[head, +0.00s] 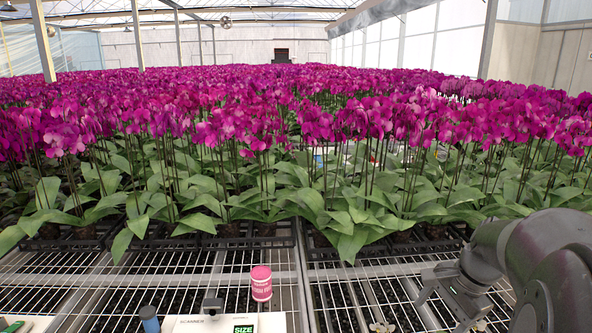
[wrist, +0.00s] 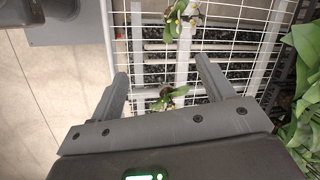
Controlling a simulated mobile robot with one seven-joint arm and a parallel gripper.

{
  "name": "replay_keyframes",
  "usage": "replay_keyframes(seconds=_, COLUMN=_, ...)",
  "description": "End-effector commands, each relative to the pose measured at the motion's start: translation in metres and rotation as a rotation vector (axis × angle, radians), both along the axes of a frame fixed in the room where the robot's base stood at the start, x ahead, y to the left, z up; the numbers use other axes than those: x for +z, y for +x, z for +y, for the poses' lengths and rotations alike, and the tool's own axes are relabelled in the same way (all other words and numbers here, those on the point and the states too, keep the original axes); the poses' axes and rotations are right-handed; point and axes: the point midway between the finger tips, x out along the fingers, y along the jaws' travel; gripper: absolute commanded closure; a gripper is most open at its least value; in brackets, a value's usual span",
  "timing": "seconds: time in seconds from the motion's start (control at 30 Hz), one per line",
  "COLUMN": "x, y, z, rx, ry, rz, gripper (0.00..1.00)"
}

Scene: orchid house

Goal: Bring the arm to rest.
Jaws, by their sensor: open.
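My gripper (head: 441,309) hangs at the lower right in the head view, over the wire mesh bench (head: 375,285). In the wrist view my gripper (wrist: 162,75) has its two fingers spread wide, with nothing held between them. Beyond and below the fingers lie small green plants on or under the mesh, one near the top (wrist: 180,20) and one between the fingers (wrist: 168,97). My arm bends in from the right edge of the head view.
Dense magenta orchids (head: 300,110) in black trays (head: 230,238) fill the bench behind. A pink labelled tub (head: 261,283) stands at front centre, near a pale scanner panel (head: 205,324) and a blue cylinder (head: 149,319). Leaves (wrist: 305,80) crowd the wrist view's right edge.

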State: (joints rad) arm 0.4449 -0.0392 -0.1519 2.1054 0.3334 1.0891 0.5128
Motion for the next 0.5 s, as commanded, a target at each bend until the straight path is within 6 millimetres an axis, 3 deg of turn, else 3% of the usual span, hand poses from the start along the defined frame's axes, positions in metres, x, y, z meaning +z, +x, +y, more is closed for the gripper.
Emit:
replay_keyframes(seconds=0.03, x=0.009, y=-0.005, z=0.018, rx=0.076, ry=-0.033, rz=-0.029, gripper=0.26)
replay_keyframes(seconds=0.2, x=0.029, y=-0.026, z=0.067, rx=0.332, ry=-0.156, rz=-0.118, gripper=0.26)
replay_keyframes(seconds=0.5, x=0.049, y=-0.075, z=0.135, rx=0.776, ry=-0.39, rz=-0.281, gripper=0.26)
